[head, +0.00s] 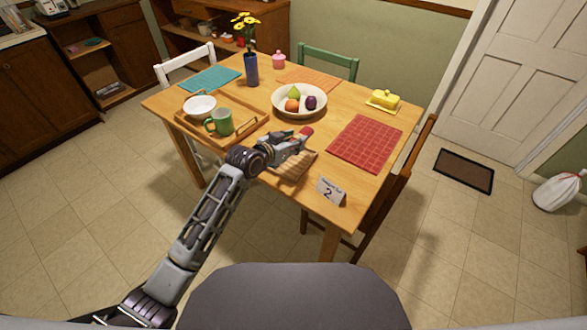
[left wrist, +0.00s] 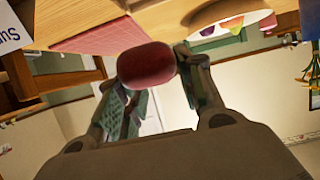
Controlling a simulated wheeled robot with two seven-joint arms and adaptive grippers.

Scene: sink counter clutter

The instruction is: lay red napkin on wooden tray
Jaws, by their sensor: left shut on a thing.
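My right gripper is not in view.
A red checked placemat (head: 365,143) lies to the right, a fruit bowl (head: 300,110) behind. A blue vase (head: 251,70) with yellow flowers stands farther back.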

